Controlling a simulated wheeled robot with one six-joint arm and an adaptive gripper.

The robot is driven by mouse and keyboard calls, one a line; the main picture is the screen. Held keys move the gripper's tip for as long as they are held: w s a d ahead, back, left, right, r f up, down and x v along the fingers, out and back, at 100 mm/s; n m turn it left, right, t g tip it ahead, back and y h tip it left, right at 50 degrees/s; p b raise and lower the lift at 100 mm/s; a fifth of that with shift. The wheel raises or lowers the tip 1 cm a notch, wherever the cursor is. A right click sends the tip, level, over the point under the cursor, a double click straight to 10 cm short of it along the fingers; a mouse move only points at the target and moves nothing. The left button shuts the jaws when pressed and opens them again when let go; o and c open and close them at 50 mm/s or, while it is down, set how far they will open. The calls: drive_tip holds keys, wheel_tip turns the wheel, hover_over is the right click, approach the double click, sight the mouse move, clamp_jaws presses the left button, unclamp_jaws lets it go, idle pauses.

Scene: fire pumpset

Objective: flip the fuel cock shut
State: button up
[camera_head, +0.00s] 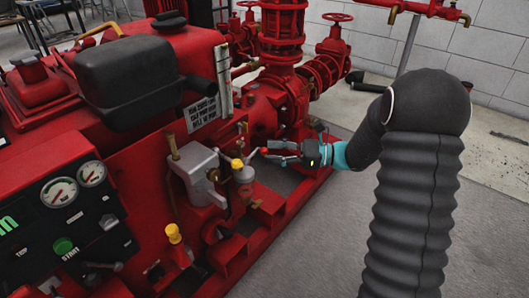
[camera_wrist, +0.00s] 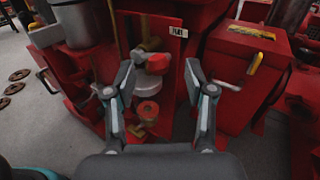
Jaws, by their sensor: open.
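The fuel cock has a red handle (camera_wrist: 158,63) beside brass fittings, below a FUEL label (camera_wrist: 178,32) in the wrist view. In the head view a small red tip (camera_head: 264,151) that looks like this handle shows just left of my gripper (camera_head: 284,152). My gripper is open in the wrist view (camera_wrist: 160,70), with one finger on each side of the red handle. I cannot tell whether either finger touches it. The body of the cock is partly hidden behind the handle.
A grey metal bowl (camera_wrist: 150,85) sits under the handle. A red box with a crank (camera_wrist: 225,90) stands right of my fingers. In the head view, the grey pump housing (camera_head: 197,172) and a yellow knob (camera_head: 173,233) are nearby. Open floor (camera_head: 310,240) lies at right.

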sight(264, 150)
drive_tip(key=shift+w+a, duration=0.1)
drive_tip(key=shift+a, duration=1.4)
clamp_jaws()
drive_tip(key=shift+p, duration=0.4)
drive_tip(key=shift+f+m+y+p, duration=0.25)
drive_tip(key=shift+m+y+p, duration=0.25)
drive_tip(key=shift+m+p, duration=0.35)
drive_tip(key=shift+f+m+y+p, duration=0.3)
drive_tip(key=shift+f+m+p, duration=0.2)
drive_tip(key=shift+m+p, duration=0.15)
